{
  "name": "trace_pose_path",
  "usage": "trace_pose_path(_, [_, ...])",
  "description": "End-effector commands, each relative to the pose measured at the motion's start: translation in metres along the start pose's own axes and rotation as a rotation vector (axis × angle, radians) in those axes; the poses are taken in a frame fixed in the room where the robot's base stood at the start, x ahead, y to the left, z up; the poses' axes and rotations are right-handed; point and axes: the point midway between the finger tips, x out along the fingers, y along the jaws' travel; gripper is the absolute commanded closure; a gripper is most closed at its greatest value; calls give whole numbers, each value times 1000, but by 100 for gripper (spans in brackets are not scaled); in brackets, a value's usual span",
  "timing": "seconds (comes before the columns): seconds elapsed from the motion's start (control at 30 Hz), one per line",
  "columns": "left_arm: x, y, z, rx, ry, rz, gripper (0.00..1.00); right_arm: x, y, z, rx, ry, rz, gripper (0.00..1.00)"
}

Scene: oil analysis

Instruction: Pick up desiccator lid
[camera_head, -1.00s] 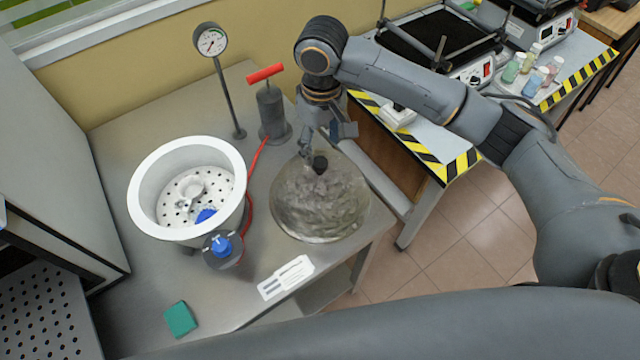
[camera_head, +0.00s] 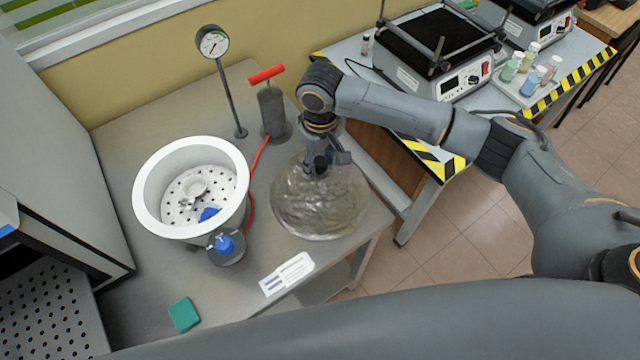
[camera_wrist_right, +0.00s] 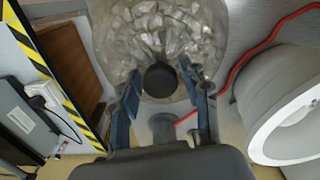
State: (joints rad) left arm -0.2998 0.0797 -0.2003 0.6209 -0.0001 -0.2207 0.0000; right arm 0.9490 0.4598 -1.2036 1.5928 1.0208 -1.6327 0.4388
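The desiccator lid is a clear, textured glass dome (camera_head: 318,207) resting on the grey table, with a black knob (camera_head: 321,166) on top. It also shows in the right wrist view (camera_wrist_right: 165,28), with the knob (camera_wrist_right: 160,80) low in the middle of the glass. My right gripper (camera_head: 322,158) is down at the knob. In the right wrist view its two blue-grey fingers (camera_wrist_right: 160,85) stand open on either side of the knob, with small gaps visible. The white desiccator base (camera_head: 148,205) stands open to the left, with a perforated plate inside. My left gripper is not in view.
A hand pump (camera_head: 272,110) with a red handle and a pressure gauge (camera_head: 213,42) stand behind. A red hose (camera_head: 250,188) runs between base and lid. A white label card (camera_head: 287,274) and a green block (camera_head: 184,314) lie in front. A striped-edge bench (camera_head: 440,165) is at right.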

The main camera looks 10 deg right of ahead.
Motion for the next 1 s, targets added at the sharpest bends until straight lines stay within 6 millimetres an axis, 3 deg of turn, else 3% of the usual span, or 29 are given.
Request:
trace_pose_path(0.03, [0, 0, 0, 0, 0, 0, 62, 0, 0, 0, 0, 0, 0, 71])
trace_pose_path(0.17, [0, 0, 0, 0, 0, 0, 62, 0, 0, 0, 0, 0, 0, 98])
trace_pose_path(0.2, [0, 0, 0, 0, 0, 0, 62, 0, 0, 0, 0, 0, 0, 100])
trace_pose_path(0.67, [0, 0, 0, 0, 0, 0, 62, -4, 0, -1, 1, 3, 0, 100])
trace_pose_path(1.0, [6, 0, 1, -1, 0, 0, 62, -34, 0, -1, -2, 5, 0, 100])
